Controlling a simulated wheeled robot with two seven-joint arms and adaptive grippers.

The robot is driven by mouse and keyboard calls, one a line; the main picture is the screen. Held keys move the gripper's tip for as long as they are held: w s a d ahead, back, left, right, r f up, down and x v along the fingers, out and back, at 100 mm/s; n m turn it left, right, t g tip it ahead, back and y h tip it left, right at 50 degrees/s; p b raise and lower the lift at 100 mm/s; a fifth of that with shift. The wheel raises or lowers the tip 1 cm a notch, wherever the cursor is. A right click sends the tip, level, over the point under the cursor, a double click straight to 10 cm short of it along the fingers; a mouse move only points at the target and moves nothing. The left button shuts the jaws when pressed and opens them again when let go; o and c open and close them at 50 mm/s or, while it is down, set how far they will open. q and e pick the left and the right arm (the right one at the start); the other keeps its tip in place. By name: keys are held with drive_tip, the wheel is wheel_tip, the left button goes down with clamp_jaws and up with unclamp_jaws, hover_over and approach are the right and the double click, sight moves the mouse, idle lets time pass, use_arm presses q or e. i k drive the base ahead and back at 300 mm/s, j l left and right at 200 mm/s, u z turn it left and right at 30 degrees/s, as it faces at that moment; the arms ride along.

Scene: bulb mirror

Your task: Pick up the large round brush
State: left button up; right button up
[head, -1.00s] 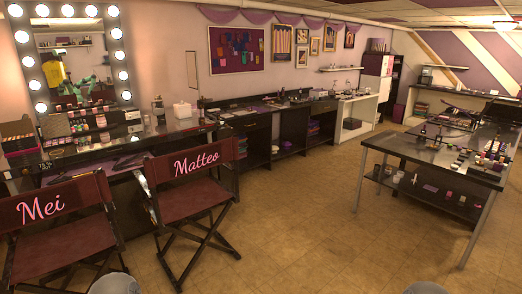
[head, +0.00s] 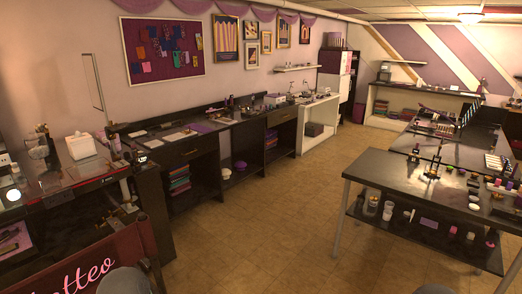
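I cannot make out the large round brush for certain in the head view. Small dark upright items (head: 433,162) stand on the metal table (head: 385,160) at the right, too small to tell apart. More upright items (head: 42,140) stand on the counter at the far left, also unclear. Neither of my grippers shows in the view.
A long dark counter (head: 190,152) runs along the left wall. A folding chair marked "Matteo" (head: 85,262) stands at the bottom left. The table's lower shelf (head: 400,226) holds jars and small items. Open tan floor (head: 265,215) lies between counter and table.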

sight(168, 125)
drive_tip(key=i+l, duration=0.1)
drive_tip(key=i, duration=0.45)
drive_tip(key=i+l, duration=0.1)
drive_tip(key=i, duration=0.5)
drive_tip(key=i+l+u, duration=0.1)
drive_tip(key=i, duration=0.45)
drive_tip(key=i+l, duration=0.15)
drive_tip(key=i, duration=0.45)
drive_tip(key=i+j+u, duration=0.4)
drive_tip(key=i, duration=0.25)
drive_tip(key=i+u, duration=0.4)
drive_tip(key=i, duration=0.3)
drive_tip(key=i+l+u, duration=0.15)
drive_tip(key=i+u, duration=0.25)
drive_tip(key=i, duration=0.3)
